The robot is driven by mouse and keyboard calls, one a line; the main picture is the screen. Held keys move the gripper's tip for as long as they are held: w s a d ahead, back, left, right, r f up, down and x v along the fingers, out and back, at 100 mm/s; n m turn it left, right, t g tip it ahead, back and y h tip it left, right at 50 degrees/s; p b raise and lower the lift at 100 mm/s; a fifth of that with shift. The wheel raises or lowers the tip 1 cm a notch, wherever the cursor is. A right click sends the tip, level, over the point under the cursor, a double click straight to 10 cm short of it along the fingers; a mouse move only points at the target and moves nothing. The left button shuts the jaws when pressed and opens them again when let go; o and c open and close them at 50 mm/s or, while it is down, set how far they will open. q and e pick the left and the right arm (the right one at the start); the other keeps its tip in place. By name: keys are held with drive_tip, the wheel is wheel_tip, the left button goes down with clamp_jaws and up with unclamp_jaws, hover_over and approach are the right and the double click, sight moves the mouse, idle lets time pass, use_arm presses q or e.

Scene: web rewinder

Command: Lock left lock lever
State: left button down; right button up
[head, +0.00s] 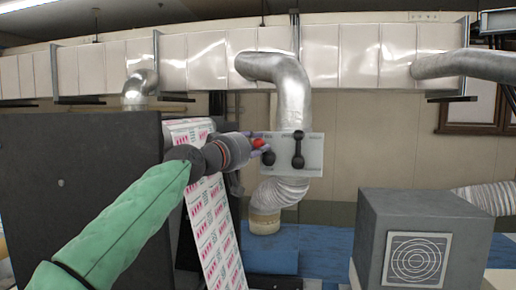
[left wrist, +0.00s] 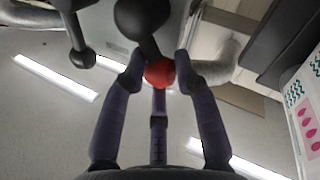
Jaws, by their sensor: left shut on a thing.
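A light grey plate (head: 314,160) bears two black levers with ball ends. The left lock lever (head: 268,158) has a red knob (head: 258,143), and its black ball shows just below my left gripper (head: 262,145). The gripper's purple fingers are shut around the red knob. In the left wrist view the red knob (left wrist: 160,72) sits between the fingertips, with the lever's black body (left wrist: 142,20) beyond it. The fingers partly hide the left lever in the head view. The right lever (head: 298,150) stands upright and apart from the gripper. My right gripper is out of view.
A printed web (head: 215,230) runs down left of the plate, beside a large dark panel (head: 80,190). A silver duct (head: 292,95) passes behind the plate. A grey box (head: 425,215) stands at lower right.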

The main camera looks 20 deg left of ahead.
use_arm(q)
wheel_tip(320, 180, down, 6)
drive_tip(key=a+n+t+y+b, duration=0.1)
drive_tip(key=n+t+y+b, duration=0.2)
drive_tip(key=n+b, duration=0.6)
drive_tip(key=shift+a+f+n+t+y, duration=0.35)
drive_tip(key=shift+n+y, duration=0.65)
drive_tip(key=shift+n, duration=2.1)
drive_tip(key=shift+d+r, duration=0.1)
drive_tip(key=c, duration=1.2)
unclamp_jaws()
drive_tip(key=shift+o, duration=1.1)
drive_tip(key=shift+s+a+r, duration=0.1)
drive_tip(key=shift+a, duration=0.1)
drive_tip(key=shift+s+d, duration=0.1)
drive_tip(key=shift+s, duration=0.05)
drive_tip(key=v, duration=1.1)
drive_tip(key=shift+s, duration=0.4)
